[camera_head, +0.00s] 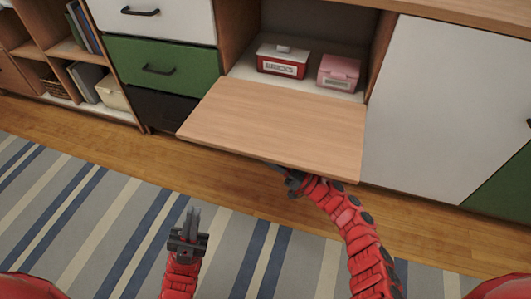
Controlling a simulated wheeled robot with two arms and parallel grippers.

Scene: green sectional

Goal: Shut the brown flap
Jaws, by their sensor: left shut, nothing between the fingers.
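The brown flap (280,122) is folded down and open, sticking out level from the cabinet in front of an open compartment. My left gripper (191,216) is shut and empty, pointing up in the picture over the striped rug, in front of the flap's left part and apart from it. My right gripper (283,172) is at the flap's front edge, with its fingertips partly hidden under the flap. I cannot tell whether it touches the flap or whether it is open.
In the compartment stand a red and white box (282,62) and a pink box (339,73), behind the flap. Left of it are white, green (162,68) and black drawers with handles. A white door (444,105) is at right. The striped rug (100,220) is clear.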

